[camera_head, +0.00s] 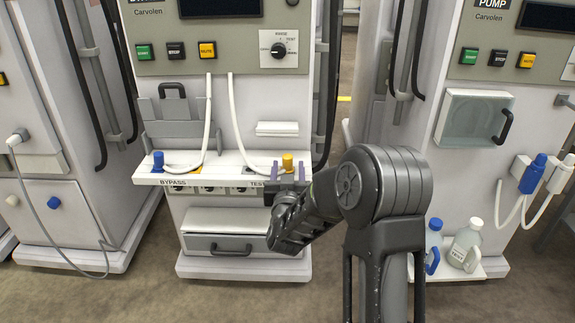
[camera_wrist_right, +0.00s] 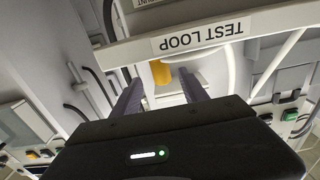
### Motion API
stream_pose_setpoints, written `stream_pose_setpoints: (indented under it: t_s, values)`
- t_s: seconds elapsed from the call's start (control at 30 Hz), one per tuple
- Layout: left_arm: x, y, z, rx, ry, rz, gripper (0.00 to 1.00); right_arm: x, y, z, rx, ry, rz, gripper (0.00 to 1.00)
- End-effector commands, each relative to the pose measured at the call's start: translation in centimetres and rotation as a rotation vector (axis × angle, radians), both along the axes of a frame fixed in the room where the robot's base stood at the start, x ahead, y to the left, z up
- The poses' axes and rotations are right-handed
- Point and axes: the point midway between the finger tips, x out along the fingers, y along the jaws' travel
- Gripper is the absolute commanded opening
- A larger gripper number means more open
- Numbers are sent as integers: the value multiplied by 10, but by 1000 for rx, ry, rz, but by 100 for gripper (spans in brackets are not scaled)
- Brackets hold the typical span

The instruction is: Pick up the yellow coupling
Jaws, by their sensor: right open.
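The yellow coupling (camera_head: 287,161) stands upright at the right end of the white shelf (camera_head: 226,163) on the middle machine, on the end of a white hose. My right gripper (camera_head: 287,171) is open at the shelf's front edge, with one purple-grey finger on each side of the coupling in the picture. My left gripper is out of view.
White hoses (camera_head: 234,120) rise behind the shelf. Jugs (camera_head: 464,247) stand on the right machine's base.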

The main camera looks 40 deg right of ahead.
Motion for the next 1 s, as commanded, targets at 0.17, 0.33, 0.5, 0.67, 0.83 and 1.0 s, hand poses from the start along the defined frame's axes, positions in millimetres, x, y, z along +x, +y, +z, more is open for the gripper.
stream_pose_setpoints:
  t_s: [0.17,0.33,0.5,0.67,0.83,1.0]
  values:
    - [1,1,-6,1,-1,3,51,22,-15,-3,-1,0,-2,51]
    - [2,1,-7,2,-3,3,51,35,-24,-2,-1,0,-1,51]
    - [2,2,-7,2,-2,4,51,36,-24,-2,-1,1,0,51]
    - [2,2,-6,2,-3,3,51,36,-24,-2,-1,1,0,51]
    - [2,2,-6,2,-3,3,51,36,-24,-2,-1,1,0,51]
    - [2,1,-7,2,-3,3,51,36,-24,-2,-1,1,0,46]
